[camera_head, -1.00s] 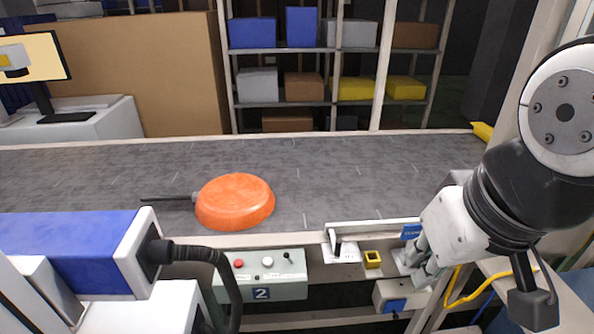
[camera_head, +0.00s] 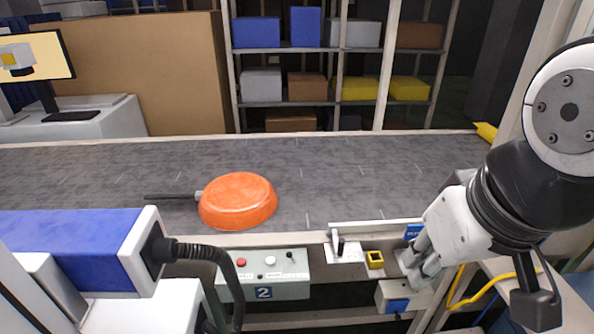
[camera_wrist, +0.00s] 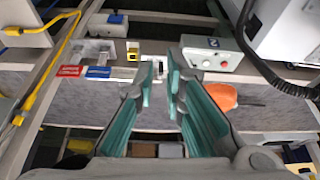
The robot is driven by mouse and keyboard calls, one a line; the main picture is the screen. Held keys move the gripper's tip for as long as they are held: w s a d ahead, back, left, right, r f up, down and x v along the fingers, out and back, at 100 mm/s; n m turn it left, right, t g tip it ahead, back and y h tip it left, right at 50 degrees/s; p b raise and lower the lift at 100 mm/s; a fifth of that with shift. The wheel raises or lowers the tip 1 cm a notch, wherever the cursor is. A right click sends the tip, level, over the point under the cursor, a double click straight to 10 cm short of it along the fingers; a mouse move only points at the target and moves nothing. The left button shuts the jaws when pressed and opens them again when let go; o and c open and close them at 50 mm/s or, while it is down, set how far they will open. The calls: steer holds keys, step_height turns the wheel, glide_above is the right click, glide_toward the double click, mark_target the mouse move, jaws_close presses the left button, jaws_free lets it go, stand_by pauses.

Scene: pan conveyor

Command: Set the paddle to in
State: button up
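The paddle (camera_head: 375,224) is a long white bar along the conveyor's near edge. A small upright lever with a dark grip (camera_head: 340,246) stands at its left end, over a white plate (camera_head: 345,256). My gripper (camera_head: 411,262) is to the right of the lever and plate, touching neither as far as I can tell. In the wrist view my gripper (camera_wrist: 161,80) has teal finger pads with a narrow gap between them, and it holds nothing. The plate and lever (camera_wrist: 157,66) show just beyond the fingertips there. The printing on the plate is too small to read.
An orange pan (camera_head: 238,200) lies on the grey conveyor (camera_head: 330,170), its dark handle pointing left. A control box (camera_head: 265,276) marked 2 hangs left of the plate. A small yellow square socket (camera_head: 375,259) sits between plate and gripper. A yellow cable (camera_head: 458,288) runs at right.

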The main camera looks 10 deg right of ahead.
steer(key=shift+o, duration=1.4)
steer(key=shift+w+r, duration=0.1)
steer(key=shift+w, duration=0.25)
steer(key=m+g+p, duration=0.2)
steer(key=m+g, duration=0.2)
steer(key=m, duration=0.8)
glide_above(342, 238)
step_height(342, 238, down, 14)
step_height(342, 238, down, 13)
steer(key=shift+f, duration=0.15)
jaws_close()
